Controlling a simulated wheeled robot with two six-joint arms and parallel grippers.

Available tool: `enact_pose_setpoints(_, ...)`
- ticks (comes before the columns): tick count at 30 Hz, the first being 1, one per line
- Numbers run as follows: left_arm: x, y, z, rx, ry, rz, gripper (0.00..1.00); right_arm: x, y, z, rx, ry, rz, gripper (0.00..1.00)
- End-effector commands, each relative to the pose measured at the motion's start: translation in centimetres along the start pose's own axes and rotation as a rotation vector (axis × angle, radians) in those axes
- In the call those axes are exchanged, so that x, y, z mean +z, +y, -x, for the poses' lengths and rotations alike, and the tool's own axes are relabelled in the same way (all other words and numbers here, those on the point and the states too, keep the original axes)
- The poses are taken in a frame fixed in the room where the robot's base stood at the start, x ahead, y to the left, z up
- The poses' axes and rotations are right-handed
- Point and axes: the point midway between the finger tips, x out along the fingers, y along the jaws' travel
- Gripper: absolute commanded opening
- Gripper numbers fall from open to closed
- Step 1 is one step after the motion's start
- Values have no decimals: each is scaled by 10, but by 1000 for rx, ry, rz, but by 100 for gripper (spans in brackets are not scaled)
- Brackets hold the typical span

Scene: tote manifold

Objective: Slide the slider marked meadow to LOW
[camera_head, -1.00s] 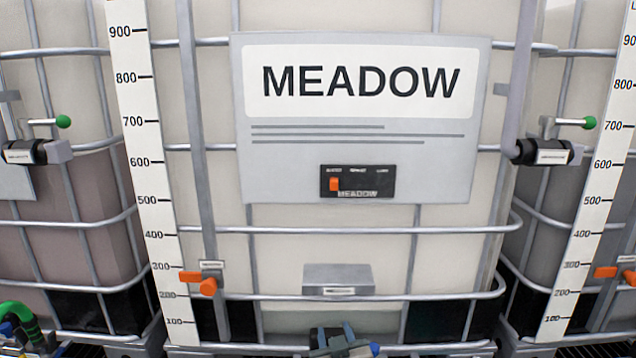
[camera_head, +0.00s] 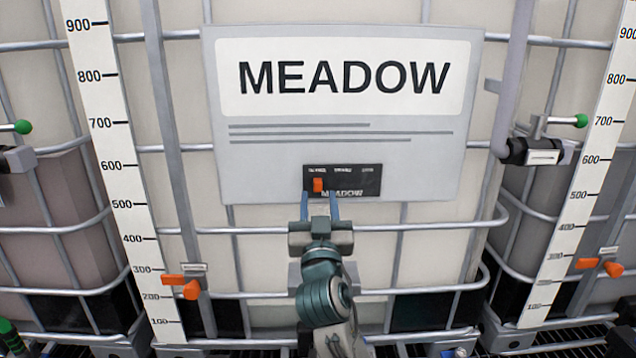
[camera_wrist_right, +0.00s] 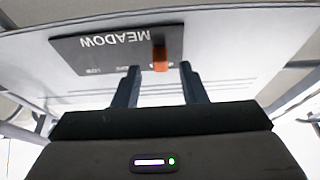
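The MEADOW slider panel (camera_head: 350,181) is a black plate low on the grey MEADOW sign. Its orange slider knob (camera_head: 318,185) sits at the left end of the track, the end away from LOW. In the right wrist view the panel (camera_wrist_right: 88,52) appears upside down, with the orange knob (camera_wrist_right: 160,58) near its right end. My right gripper (camera_head: 320,204) is open just below and in front of the knob. In the wrist view its two fingers (camera_wrist_right: 158,84) stand either side of the knob, apart from it. My left gripper is not in view.
The sign (camera_head: 420,180) is fixed on a caged white tote with metal bars (camera_head: 420,226). Green-tipped valves (camera_head: 580,121) and orange handles (camera_head: 190,290) stand to the sides. A white level scale (camera_head: 113,160) runs left of the sign.

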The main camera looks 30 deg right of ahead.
Motion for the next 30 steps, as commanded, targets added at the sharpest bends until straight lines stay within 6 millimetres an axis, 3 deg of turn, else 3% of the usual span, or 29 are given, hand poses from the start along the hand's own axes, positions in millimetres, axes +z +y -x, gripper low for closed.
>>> enact_pose_setpoints(1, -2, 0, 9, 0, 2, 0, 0, -4, 0, -10, 0, 1, 3, 38)
enact_pose_setpoints(6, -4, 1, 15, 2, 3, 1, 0, -1, 0, -25, -1, -1, 1, 38)
enact_pose_setpoints(17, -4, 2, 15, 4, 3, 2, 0, 1, 0, -28, 0, -1, -2, 38)
enact_pose_setpoints(23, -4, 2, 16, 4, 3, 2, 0, 1, 0, -28, 0, -1, -2, 0)
enact_pose_setpoints(30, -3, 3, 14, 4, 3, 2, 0, 2, 1, -28, 0, 0, -1, 0)
